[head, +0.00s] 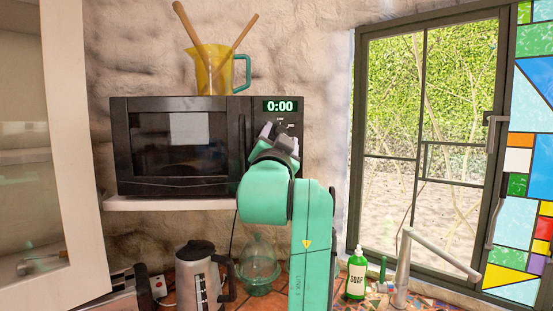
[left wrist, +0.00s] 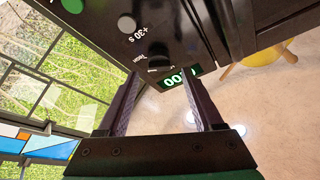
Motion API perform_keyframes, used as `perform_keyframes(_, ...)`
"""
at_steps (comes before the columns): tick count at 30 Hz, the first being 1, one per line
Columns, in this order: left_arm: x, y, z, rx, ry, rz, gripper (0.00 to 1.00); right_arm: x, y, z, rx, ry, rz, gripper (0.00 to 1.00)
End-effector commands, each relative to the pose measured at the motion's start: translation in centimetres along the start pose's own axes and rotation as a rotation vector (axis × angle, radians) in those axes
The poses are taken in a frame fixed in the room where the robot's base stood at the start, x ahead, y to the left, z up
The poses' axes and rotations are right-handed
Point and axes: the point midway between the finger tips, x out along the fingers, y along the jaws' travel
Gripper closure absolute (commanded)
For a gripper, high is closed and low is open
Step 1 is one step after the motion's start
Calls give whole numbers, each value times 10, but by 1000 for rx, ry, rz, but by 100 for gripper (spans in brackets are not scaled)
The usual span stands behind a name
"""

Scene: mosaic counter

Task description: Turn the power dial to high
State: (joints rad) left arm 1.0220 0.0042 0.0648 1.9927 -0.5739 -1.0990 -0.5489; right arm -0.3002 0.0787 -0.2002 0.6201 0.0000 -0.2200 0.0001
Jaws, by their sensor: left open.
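The black microwave (head: 180,148) stands on a white shelf, with a green 0:00 display (head: 279,106) at its upper right. In the left wrist view the display (left wrist: 178,79) shows close to my fingertips. The dark power dial (left wrist: 158,52) is on the black panel just beyond the fingers; its setting cannot be read. In the head view my arm hides the dial. My left gripper (head: 277,137) is in front of the control panel, open. In the left wrist view its two fingers (left wrist: 162,78) are apart, with nothing held between them. My right gripper is not in view.
A yellow jug (head: 211,70) with wooden spoons stands on the microwave. A white button (left wrist: 126,23) and a green button (left wrist: 72,5) are near the dial. A kettle (head: 197,275), soap bottle (head: 356,275) and tap (head: 402,265) stand below. A window is at right.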

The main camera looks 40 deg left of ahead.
Motion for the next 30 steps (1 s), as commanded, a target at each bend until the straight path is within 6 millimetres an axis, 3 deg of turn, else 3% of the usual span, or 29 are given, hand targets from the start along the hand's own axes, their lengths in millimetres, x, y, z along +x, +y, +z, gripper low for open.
perform_keyframes(1, -14, 4, 5, -3, 4, -1, 32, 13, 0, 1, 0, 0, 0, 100)
perform_keyframes(6, -66, 4, 6, -3, 5, -1, 32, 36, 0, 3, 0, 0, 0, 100)
perform_keyframes(12, -111, 2, 3, -1, 3, 0, 32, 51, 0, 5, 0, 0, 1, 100)
perform_keyframes(17, -122, 1, 1, -1, 1, 0, 32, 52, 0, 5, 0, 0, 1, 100)
perform_keyframes(30, -122, 1, 1, 0, 0, 0, 32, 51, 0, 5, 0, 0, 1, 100)
